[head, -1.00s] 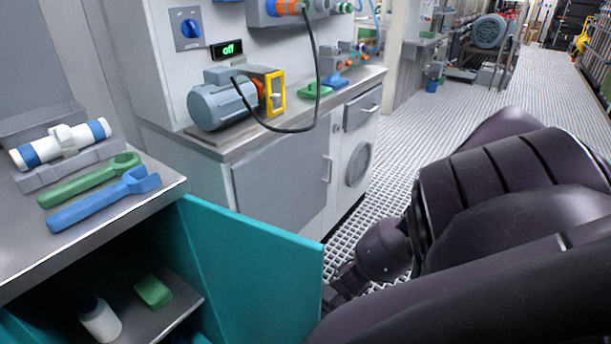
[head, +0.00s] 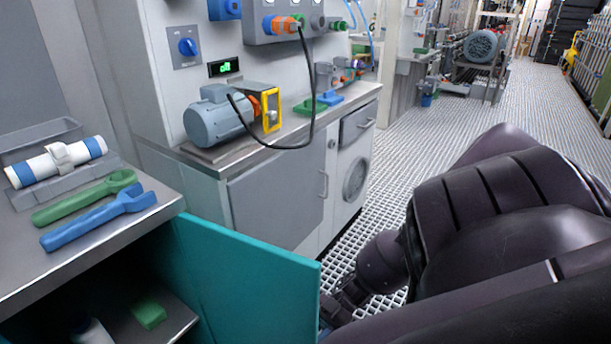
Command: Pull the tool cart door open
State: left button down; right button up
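The teal tool cart door (head: 245,280) stands swung open at the lower middle of the head view. The cart's inside shows behind it, with a shelf (head: 172,322) holding a green block (head: 149,315) and part of a white bottle (head: 92,334). My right arm comes in from the right, and its gripper (head: 333,318) is at the door's outer free edge, partly hidden by the door and the frame's bottom. I cannot tell whether its fingers touch or grip the door. My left gripper is not in view.
The cart's top (head: 150,212) carries a green wrench (head: 85,200), a blue wrench (head: 100,217) and a white-and-blue cylinder (head: 58,162) in a grey tray. A grey bench cabinet (head: 275,200) with a motor (head: 215,120) stands behind the door. Grated floor (head: 450,130) is clear at the back right.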

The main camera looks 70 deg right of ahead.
jog(key=v, duration=0.9)
jog(key=shift+w+a, duration=0.1)
